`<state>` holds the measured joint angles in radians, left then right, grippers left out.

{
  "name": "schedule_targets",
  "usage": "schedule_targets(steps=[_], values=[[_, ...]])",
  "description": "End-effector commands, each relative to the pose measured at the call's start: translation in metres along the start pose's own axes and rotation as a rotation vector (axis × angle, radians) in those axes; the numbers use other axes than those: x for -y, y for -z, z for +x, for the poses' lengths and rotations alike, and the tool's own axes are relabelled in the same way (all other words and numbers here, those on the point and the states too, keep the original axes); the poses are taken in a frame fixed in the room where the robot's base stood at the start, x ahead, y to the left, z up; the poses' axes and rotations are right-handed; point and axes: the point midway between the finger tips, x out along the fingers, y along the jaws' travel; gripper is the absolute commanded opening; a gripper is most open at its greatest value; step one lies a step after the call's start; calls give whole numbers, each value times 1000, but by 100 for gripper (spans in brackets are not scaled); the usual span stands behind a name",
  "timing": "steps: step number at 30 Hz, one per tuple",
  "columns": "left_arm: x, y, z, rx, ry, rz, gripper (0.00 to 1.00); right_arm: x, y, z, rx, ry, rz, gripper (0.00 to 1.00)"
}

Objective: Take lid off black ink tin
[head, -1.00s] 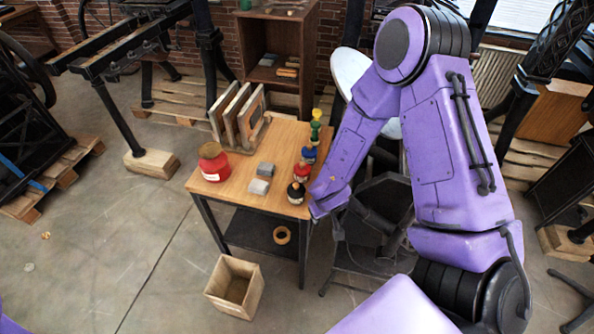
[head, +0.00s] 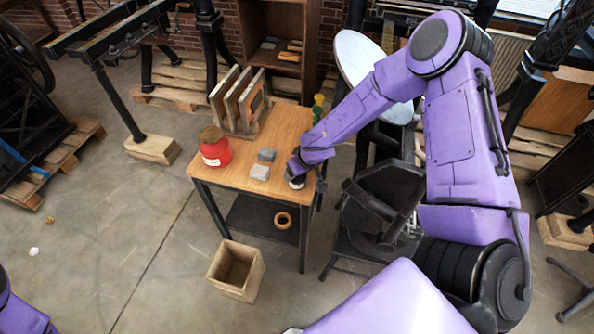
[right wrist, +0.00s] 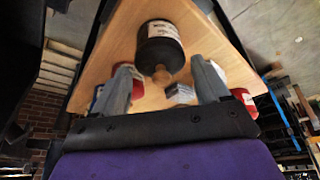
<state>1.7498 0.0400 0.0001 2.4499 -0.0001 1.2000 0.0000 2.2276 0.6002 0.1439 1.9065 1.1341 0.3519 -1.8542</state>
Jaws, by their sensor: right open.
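The black ink tin (right wrist: 159,48) has a pale label band and a dark lid with a round wooden knob (right wrist: 162,75). In the right wrist view it stands on the wooden table, between and just beyond the fingers of my right gripper (right wrist: 163,85). The gripper is open, and I see no clear contact with the knob. In the head view the same tin (head: 297,184) is at the table's front right corner, mostly hidden under my right gripper (head: 296,168). My left gripper is out of view.
A green tin (head: 317,108) shows behind my right arm, which hides others. A wooden bin (head: 236,270) stands on the floor.

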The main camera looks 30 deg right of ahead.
Motion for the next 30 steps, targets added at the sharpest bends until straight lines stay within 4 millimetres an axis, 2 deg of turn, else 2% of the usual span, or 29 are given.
schedule_targets(steps=[3, 4, 9, 11, 23, 26, 30], values=[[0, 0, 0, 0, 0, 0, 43, 0, 0, -1, 0, 0, -1, 75], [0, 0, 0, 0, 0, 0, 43, 0, 0, -1, 0, 0, -1, 71], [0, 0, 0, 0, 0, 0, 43, 0, 0, -1, 0, 0, -1, 16], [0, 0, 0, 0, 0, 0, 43, 1, 0, 0, 1, 0, -1, 0], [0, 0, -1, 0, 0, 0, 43, 1, -2, -1, 6, 1, -1, 0], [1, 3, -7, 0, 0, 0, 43, 1, 4, -14, 4, 0, -4, 0], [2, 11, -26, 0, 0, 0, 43, 0, 20, -49, 1, -2, -2, 0]])
